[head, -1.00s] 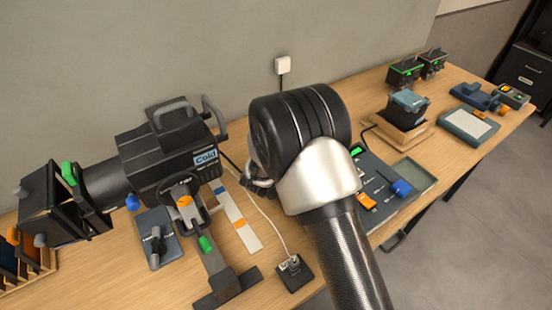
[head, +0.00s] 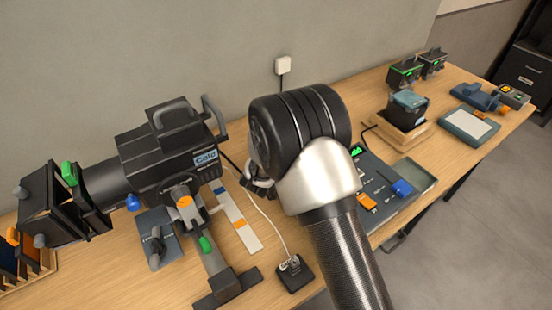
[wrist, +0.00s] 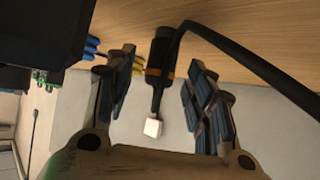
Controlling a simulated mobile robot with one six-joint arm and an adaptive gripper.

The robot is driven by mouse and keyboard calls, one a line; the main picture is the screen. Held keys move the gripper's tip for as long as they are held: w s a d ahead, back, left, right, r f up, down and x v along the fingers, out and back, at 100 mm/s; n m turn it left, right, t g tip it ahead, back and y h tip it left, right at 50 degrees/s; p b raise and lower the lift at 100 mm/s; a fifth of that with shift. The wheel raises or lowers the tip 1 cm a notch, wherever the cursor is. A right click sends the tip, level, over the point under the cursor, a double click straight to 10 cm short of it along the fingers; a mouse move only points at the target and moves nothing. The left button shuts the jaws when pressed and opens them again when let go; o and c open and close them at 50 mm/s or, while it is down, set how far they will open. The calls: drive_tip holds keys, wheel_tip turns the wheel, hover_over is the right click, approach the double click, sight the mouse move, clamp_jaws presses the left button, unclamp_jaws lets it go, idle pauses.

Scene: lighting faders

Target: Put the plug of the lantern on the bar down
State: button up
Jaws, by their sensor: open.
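The black lantern (head: 165,160) labelled "Cold" stands on the left of the bench. A black plug (wrist: 160,55) with orange bands shows in the wrist view, with a thick black cable (wrist: 245,60) running off to the right. My gripper (wrist: 162,62) is open, its two fingers on either side of the plug with gaps showing. In the head view my gripper (head: 260,187) is mostly hidden behind my own wrist. The plug cannot be made out there. Whether the plug touches a surface is not clear.
A small black socket box (head: 294,278) with a white cable lies near the bench's front edge. A console (head: 385,205) and a wooden tray (head: 408,140) are to the right.

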drive_tip(key=p+v, duration=0.3)
drive_tip(key=v, duration=0.9)
drive_tip(key=s+d+r+n+g+y, duration=0.15)
drive_tip(key=s+r, duration=0.25)
drive_tip(key=r, duration=0.4)
drive_tip(key=s+d+r+g+y, duration=0.1)
drive_tip(key=s+d+r+y, duration=0.2)
drive_tip(key=r, duration=0.6)
drive_tip(key=s+d+r+g+h, duration=0.1)
drive_tip(key=s+d+r+g, duration=0.1)
drive_tip(key=s+d, duration=0.5)
drive_tip(key=s+d+r+g+h, duration=0.1)
drive_tip(key=s+d, duration=0.6)
drive_tip(key=s, duration=1)
drive_tip(key=shift+d+r+g+h, duration=0.3)
drive_tip(key=shift+r+g+h, duration=0.05)
drive_tip(key=shift+r, duration=0.1)
drive_tip(key=shift+a, duration=0.1)
